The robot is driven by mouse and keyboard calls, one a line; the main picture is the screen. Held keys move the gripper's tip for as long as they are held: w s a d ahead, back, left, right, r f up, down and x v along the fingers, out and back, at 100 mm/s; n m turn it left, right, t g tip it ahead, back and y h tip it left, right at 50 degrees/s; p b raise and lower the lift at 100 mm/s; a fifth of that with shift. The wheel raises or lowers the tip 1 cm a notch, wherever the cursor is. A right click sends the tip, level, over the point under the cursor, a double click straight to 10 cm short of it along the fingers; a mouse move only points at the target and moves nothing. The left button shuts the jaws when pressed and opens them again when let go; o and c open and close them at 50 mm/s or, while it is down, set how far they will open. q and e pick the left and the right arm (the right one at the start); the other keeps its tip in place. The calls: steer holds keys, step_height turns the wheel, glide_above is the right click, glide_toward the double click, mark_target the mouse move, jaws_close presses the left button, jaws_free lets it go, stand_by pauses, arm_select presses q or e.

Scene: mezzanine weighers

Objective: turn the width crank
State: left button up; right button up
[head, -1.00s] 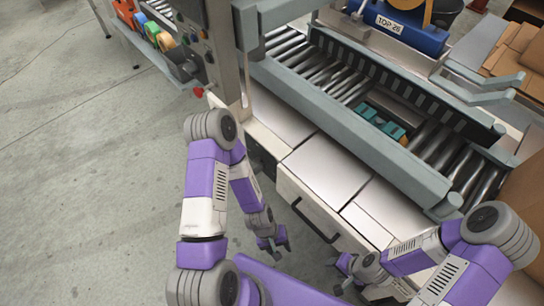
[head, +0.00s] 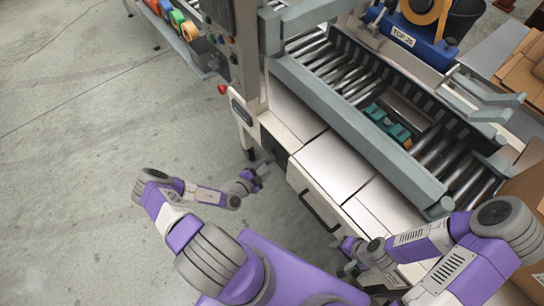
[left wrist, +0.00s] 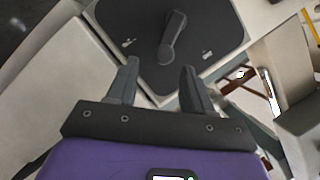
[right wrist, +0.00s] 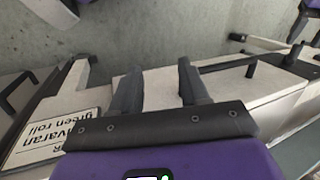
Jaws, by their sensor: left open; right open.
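The width crank (left wrist: 172,38) is a grey lever on a dark plate (left wrist: 208,52) with small lock-like marks, seen in the left wrist view. In the head view the dark plate (head: 278,155) sits on the machine's front side. My left gripper (head: 258,176) is open and close in front of the plate. In the left wrist view its fingers (left wrist: 160,66) are apart and empty, with the lever just beyond the fingertips, roughly between them. My right gripper (head: 342,258) is open and empty, low by the machine's front; its fingers (right wrist: 160,68) show apart in the right wrist view.
A roller conveyor (head: 350,82) with grey side rails runs along the machine top, with a teal part (head: 388,124) on it. A drawer handle (head: 320,212) projects from the machine front. A red knob (head: 222,89) is at the control post. The floor at left is clear.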

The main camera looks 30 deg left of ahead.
mark_target(272, 158)
arm_select(q)
steer(key=shift+n, duration=0.3)
steer(key=x, duration=0.2)
steer(key=b+x, duration=0.1)
steer(key=x, duration=0.2)
steer(key=b+x, duration=0.1)
steer(key=x, duration=0.1)
steer(key=shift+w+a, duration=0.25)
steer(key=shift+a, duration=0.1)
steer(key=shift+c, duration=0.3)
